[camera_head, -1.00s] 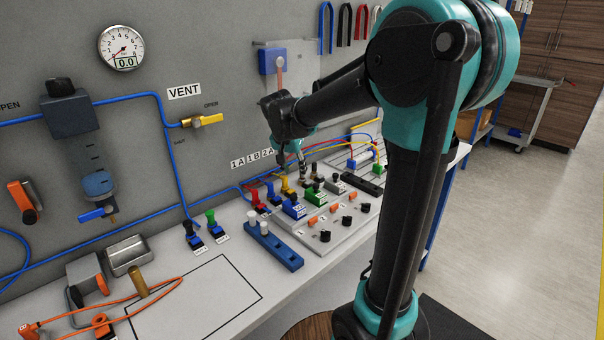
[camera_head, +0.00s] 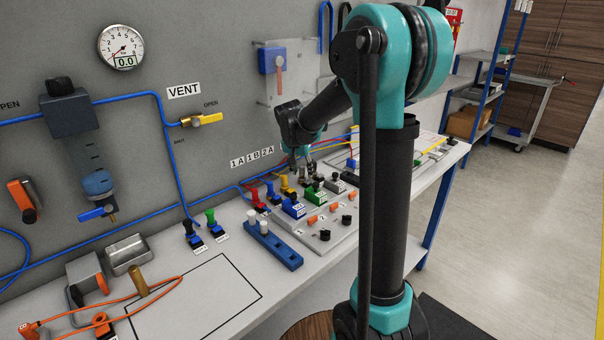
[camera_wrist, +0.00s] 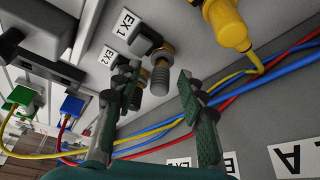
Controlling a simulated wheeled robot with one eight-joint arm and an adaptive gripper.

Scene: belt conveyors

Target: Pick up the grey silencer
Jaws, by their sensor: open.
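In the wrist view a grey ribbed silencer (camera_wrist: 160,76) with a brass collar hangs on a black elbow by the EX1 label. My gripper (camera_wrist: 156,86) is open, with one finger on each side of this silencer; I see no clear contact. A second similar silencer (camera_wrist: 137,97), by the EX2 label, is partly hidden behind the left finger. In the head view my gripper (camera_head: 303,168) is low over the back of the valve board; the silencers are too small to make out there.
A yellow fitting (camera_wrist: 229,24) and blue, red and yellow hoses (camera_wrist: 262,82) lie close to the right finger. Blue and green plugs (camera_wrist: 71,107) sit at the left. In the head view, several coloured valves surround the gripper, and a blue rack (camera_head: 275,248) stands in front.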

